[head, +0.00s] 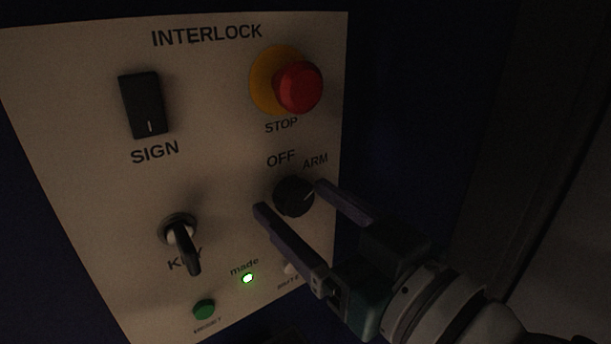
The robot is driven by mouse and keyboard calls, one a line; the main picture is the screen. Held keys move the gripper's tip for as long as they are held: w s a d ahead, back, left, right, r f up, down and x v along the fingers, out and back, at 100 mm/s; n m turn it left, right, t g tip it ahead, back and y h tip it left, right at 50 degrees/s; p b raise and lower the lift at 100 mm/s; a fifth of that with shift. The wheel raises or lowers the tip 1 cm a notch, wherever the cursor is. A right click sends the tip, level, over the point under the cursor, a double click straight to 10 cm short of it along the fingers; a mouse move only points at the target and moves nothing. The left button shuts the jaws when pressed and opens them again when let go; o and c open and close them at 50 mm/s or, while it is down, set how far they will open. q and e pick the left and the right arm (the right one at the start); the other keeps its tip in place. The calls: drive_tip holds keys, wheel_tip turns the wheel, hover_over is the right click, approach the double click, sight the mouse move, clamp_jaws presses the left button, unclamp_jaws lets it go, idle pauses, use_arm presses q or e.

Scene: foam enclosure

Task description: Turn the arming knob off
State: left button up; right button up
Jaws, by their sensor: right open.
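The arming knob (291,194) is a round black knob on the lower right of the pale interlock panel (215,180), below the labels OFF and ARM. A pale pointer line on its right side points up and right, toward ARM. My right gripper (292,199) comes in from the lower right. Its jaws are open, with one finger to the left of the knob and the other to its right. I cannot tell whether either finger touches the knob. My left gripper is not in view.
A red stop button (298,86) on a yellow collar stands out above the knob. A black SIGN rocker switch (145,105) is at upper left. A key switch (182,240), a green button (204,309) and a lit green lamp (248,278) sit lower on the panel.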

drive_tip(key=shift+w+a, duration=0.15)
drive_tip(key=shift+w, duration=0.05)
drive_tip(key=shift+c, duration=0.3)
clamp_jaws()
